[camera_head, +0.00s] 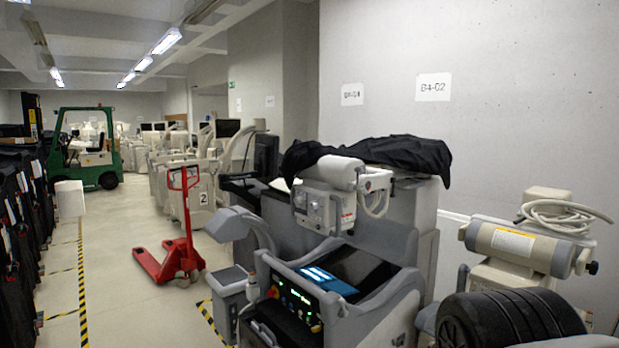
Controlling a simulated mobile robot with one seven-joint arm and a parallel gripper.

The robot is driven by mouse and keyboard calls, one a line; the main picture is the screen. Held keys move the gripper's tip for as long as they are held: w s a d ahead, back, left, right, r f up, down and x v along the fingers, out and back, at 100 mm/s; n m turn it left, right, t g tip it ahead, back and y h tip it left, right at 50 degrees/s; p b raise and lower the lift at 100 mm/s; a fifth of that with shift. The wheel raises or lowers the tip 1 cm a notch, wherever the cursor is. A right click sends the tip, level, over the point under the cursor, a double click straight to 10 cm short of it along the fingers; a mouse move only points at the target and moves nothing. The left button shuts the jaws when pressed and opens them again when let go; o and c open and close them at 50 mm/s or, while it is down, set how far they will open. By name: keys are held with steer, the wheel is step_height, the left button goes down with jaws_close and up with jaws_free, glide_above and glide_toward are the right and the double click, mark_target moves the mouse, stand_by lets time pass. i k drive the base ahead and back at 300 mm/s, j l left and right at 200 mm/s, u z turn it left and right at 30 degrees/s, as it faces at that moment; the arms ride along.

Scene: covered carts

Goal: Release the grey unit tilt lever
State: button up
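A grey unit (375,312) with a lit control console (295,305) and a blue-lit screen (328,280) stands at the lower middle. A curved grey arm-like part (240,225) rises at its left side. I cannot make out for certain which part is the tilt lever or how it is set. My gripper is not in view.
A black cover (400,155) lies over equipment behind the unit. A beige cylinder-headed machine (515,247) and black tyres (510,318) stand at the right. A red pallet jack (182,250) and green forklift (90,150) stand left. The aisle floor (130,310) is clear.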

mark_target(357, 187)
steer(key=i+l, duration=0.15)
steer(key=i, duration=0.35)
steer(key=i+l, duration=0.15)
steer(key=i, duration=0.3)
steer(key=i+l, duration=0.2)
steer(key=i, duration=0.3)
steer(key=i+l, duration=0.15)
steer(key=i, duration=0.3)
